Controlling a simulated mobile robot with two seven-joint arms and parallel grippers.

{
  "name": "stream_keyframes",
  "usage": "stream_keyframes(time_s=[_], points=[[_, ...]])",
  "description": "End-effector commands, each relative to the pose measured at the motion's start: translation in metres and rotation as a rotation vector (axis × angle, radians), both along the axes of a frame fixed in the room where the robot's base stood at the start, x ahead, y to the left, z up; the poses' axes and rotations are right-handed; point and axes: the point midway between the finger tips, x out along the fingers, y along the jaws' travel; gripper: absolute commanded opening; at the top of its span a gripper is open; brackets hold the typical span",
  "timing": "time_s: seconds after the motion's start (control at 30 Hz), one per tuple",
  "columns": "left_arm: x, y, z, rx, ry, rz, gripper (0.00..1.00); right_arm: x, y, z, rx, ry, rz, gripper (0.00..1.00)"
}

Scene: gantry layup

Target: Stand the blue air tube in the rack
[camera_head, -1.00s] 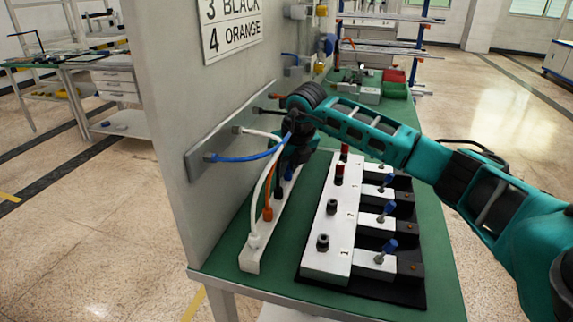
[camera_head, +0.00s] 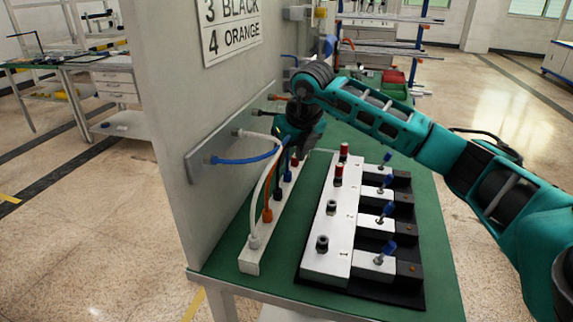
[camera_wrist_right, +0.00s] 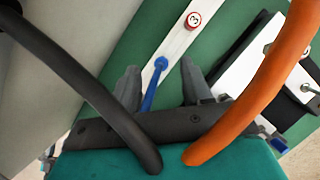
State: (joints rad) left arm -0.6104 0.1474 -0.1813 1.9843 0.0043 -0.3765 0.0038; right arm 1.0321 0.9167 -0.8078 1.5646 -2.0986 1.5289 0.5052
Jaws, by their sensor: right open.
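The blue air tube (camera_head: 245,159) leaves the wall plate at left and bends toward the rack, passing partly behind my right gripper. Its lower end seems to stand in the white rack (camera_head: 249,262), at a blue fitting (camera_head: 287,176). In the right wrist view the blue tube (camera_wrist_right: 150,94) meets the white rack strip (camera_wrist_right: 180,38) between my fingers. My right gripper (camera_head: 297,145) is above the rack's far part; in the wrist view its jaws (camera_wrist_right: 160,85) are apart on either side of the tube. My left gripper is out of view.
White (camera_head: 253,238) and orange (camera_head: 267,213) tubes stand in the near part of the rack. A valve block (camera_head: 318,263) with knobs and blue-tipped levers lies to the right. Black (camera_wrist_right: 90,85) and orange (camera_wrist_right: 262,85) tubes cross close before the wrist camera.

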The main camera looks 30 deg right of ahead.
Motion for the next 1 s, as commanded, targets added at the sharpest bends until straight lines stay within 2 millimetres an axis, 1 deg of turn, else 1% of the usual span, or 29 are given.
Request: stream_keyframes(time_s=[0.03,0.2,0.3,0.4,0.57,1.0], points=[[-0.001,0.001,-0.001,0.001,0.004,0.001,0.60,-0.004,0.000,0.014,0.001,-0.005,0.000,0.49],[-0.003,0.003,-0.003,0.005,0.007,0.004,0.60,-0.018,0.001,0.046,0.000,-0.003,0.000,0.49],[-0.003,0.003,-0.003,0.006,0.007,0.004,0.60,-0.024,0.001,0.060,0.001,-0.002,0.000,0.49],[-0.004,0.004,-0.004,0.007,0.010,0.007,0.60,-0.028,0.001,0.068,0.000,-0.001,0.000,0.49],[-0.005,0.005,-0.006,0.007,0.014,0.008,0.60,-0.030,0.002,0.073,0.001,0.000,0.000,0.49],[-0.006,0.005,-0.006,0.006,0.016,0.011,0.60,-0.030,0.002,0.073,0.001,0.001,0.000,0.49]])
